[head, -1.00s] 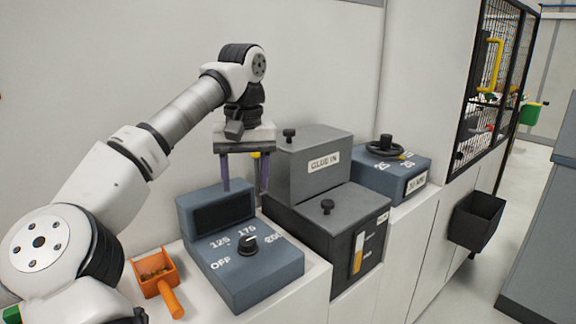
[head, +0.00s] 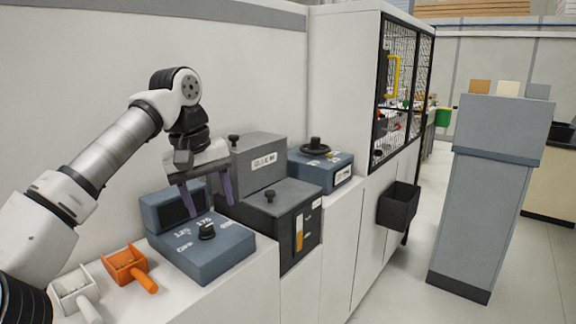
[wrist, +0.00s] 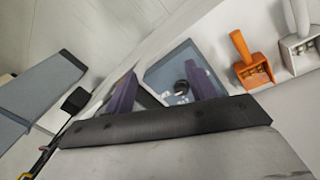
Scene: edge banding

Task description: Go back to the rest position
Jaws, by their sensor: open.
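My gripper (head: 205,198) hangs from my raised arm, above the blue-grey dial box (head: 208,256) on the white counter. Its two purple fingers point down and stand apart with nothing between them. In the wrist view my gripper (wrist: 160,98) is open, and the dial box (wrist: 182,75) with its black knob lies beyond the fingers. The picture does not clearly show whether the fingertips are clear of the box, but they appear to hover over it.
An orange scoop (head: 125,264) and a white scoop (head: 75,290) lie left of the dial box. The grey glue box (head: 285,222) and a handwheel box (head: 325,172) stand to its right. A black bin (head: 398,206) hangs on the cabinet front. A grey pedestal (head: 480,200) stands on open floor.

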